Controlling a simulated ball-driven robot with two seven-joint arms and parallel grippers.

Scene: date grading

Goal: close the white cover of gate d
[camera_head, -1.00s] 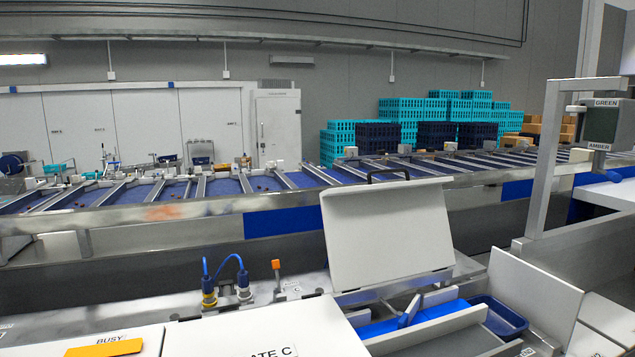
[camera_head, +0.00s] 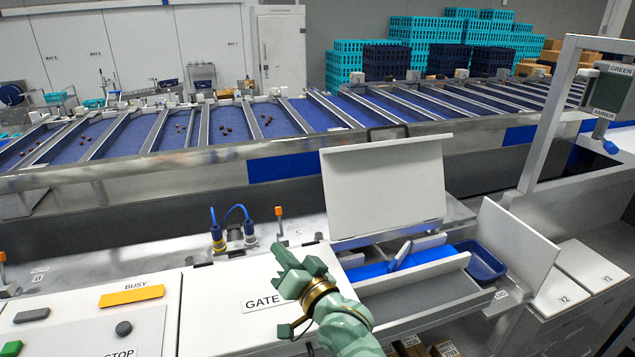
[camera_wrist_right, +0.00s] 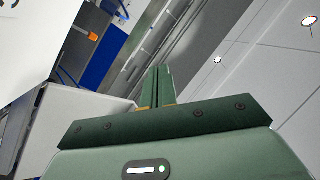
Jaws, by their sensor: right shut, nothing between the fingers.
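The white cover (camera_head: 385,188) stands raised, leaning slightly back, with a dark handle at its top edge. Below it the gate's opening shows a blue strip and grey metal channels (camera_head: 425,290). I read no gate letter on this cover. My right gripper (camera_head: 284,256) is shut and empty, in front of and to the left of the raised cover, above the flat white lid marked GATE C (camera_head: 225,285). Its closed fingers also show in the right wrist view (camera_wrist_right: 160,88). My left gripper is not in view.
A white side panel (camera_head: 515,245) stands tilted right of the opening, beside a dark blue tray (camera_head: 484,262). Blue cables with connectors (camera_head: 230,235) and an orange-tipped lever (camera_head: 279,222) stand behind the gate C lid. A grey post (camera_head: 550,115) rises at the right.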

